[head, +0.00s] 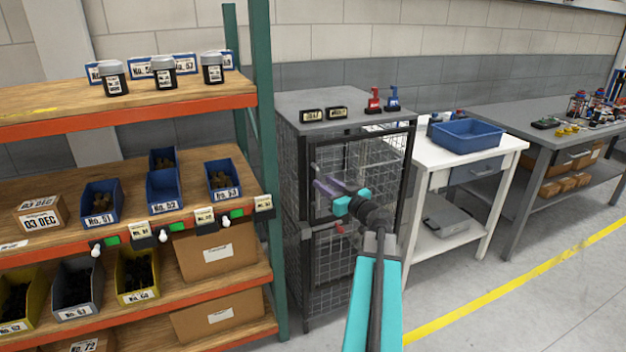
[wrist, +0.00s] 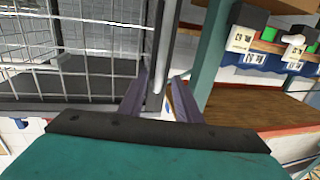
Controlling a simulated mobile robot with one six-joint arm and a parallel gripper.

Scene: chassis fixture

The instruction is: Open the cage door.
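The wire-mesh cage (head: 328,285) stands in the middle of the head view, under a grey top. Its upper door (head: 375,155) has a dark frame and looks closed. My gripper (head: 322,188) is at the left edge of this door. In the wrist view, the gripper's two purple fingers (wrist: 160,98) are apart. A light grey upright bar (wrist: 167,45), apparently the door handle, reaches between them, beside a dark post. I cannot tell whether either finger touches the bar. The mesh (wrist: 95,50) fills the left of the wrist view.
A shelf rack with a green post (head: 264,150) and bins stands close on the left. Two labels and a red and a blue item (head: 393,98) are on the cage top. A white table (head: 460,158) with a blue bin stands right. Floor at lower right is clear.

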